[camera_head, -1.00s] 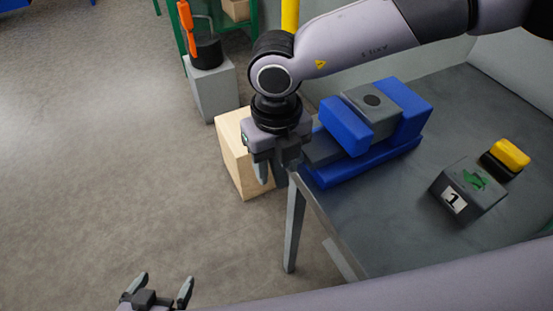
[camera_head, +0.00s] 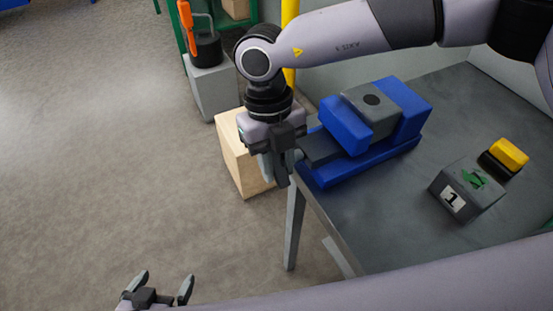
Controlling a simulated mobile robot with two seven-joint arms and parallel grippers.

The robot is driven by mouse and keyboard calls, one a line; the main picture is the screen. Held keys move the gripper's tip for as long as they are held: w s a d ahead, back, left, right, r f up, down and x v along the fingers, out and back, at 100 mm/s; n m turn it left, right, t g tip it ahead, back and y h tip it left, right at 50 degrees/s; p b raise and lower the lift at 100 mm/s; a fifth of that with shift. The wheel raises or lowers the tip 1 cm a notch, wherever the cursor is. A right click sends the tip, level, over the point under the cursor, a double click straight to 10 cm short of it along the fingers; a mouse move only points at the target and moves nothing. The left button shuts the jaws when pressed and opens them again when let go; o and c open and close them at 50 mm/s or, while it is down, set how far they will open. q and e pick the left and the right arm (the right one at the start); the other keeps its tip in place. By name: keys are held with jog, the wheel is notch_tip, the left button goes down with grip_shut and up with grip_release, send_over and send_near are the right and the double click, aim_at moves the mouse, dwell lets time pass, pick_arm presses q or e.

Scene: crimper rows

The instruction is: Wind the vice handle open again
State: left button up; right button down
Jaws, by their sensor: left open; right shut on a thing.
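The blue vice (camera_head: 346,126) sits on the table's left corner, its two blue jaws on either side of a grey block (camera_head: 372,101) with a dark round spot on top; I see no clear gap at the block. My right gripper (camera_head: 274,178) points down at the vice's left end, just off the table edge. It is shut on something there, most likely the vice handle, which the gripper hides. My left gripper (camera_head: 160,287) is open and empty at the bottom left, over the floor and away from the vice.
A grey block marked 1 (camera_head: 467,190) with a green top and a yellow-topped dark piece (camera_head: 508,155) stand on the table (camera_head: 370,225) to the right. A wooden box (camera_head: 240,160) stands on the floor behind my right gripper. A grey pedestal (camera_head: 213,90) holds an orange-handled tool (camera_head: 187,28).

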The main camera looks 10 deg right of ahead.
jog(key=shift+g+h, duration=0.3)
jog(key=shift+g, duration=0.8)
jog(key=shift+g+h+b, duration=0.35)
jog(key=shift+g+h, duration=0.05)
jog(key=shift+g, duration=0.6)
jog(key=c, duration=1)
grip_release()
jog(key=shift+o, duration=0.2)
jog(key=shift+w, duration=0.1)
jog(key=b+v, duration=0.1)
jog(key=v, duration=0.4)
jog(key=shift+w+a+r, duration=0.1)
jog(key=shift+w+r, duration=0.05)
jog(key=shift+w, duration=0.05)
jog(key=shift+v, duration=0.85)
